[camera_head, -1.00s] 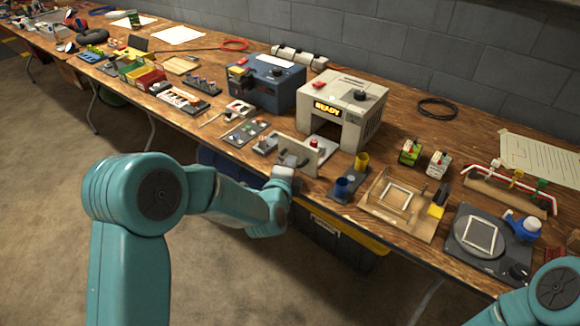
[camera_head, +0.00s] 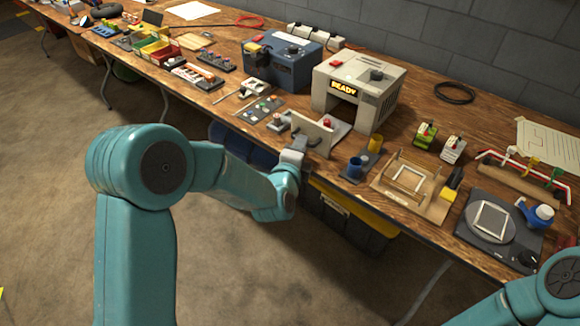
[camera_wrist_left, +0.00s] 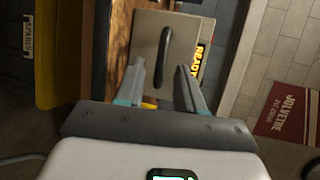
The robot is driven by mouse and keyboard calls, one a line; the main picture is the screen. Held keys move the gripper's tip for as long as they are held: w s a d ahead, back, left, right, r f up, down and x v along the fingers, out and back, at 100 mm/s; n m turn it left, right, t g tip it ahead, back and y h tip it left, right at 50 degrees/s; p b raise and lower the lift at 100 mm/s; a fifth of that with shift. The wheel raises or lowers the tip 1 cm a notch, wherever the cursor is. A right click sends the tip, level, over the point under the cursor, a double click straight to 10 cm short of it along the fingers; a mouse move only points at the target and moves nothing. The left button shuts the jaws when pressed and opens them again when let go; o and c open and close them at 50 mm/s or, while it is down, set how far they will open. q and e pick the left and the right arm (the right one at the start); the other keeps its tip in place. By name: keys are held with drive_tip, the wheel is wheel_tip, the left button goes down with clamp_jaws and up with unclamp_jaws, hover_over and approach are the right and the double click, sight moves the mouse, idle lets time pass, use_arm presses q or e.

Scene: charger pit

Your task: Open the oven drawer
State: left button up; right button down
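The oven (camera_head: 358,88) is a beige box with a yellow READY display on the bench. Its drawer (camera_head: 313,132) is pulled out in front, with a flat upright front panel and a small red-topped item behind it. My left gripper (camera_head: 294,152) is just in front of this panel at the bench edge. In the left wrist view the dark bar handle (camera_wrist_left: 165,44) on the panel shows between and just beyond the fingertips of my left gripper (camera_wrist_left: 161,68). The fingers are apart and hold nothing visible. My right gripper is outside the views; only part of my right arm shows.
A blue box (camera_head: 284,62) stands left of the oven. A yellow-rimmed bin (camera_head: 345,215) is below the bench edge.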

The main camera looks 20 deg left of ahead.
use_arm(q)
drive_tip(key=b+v, duration=0.6)
drive_tip(key=v, duration=0.7)
drive_tip(key=shift+s, duration=0.45)
drive_tip(key=shift+d, duration=0.1)
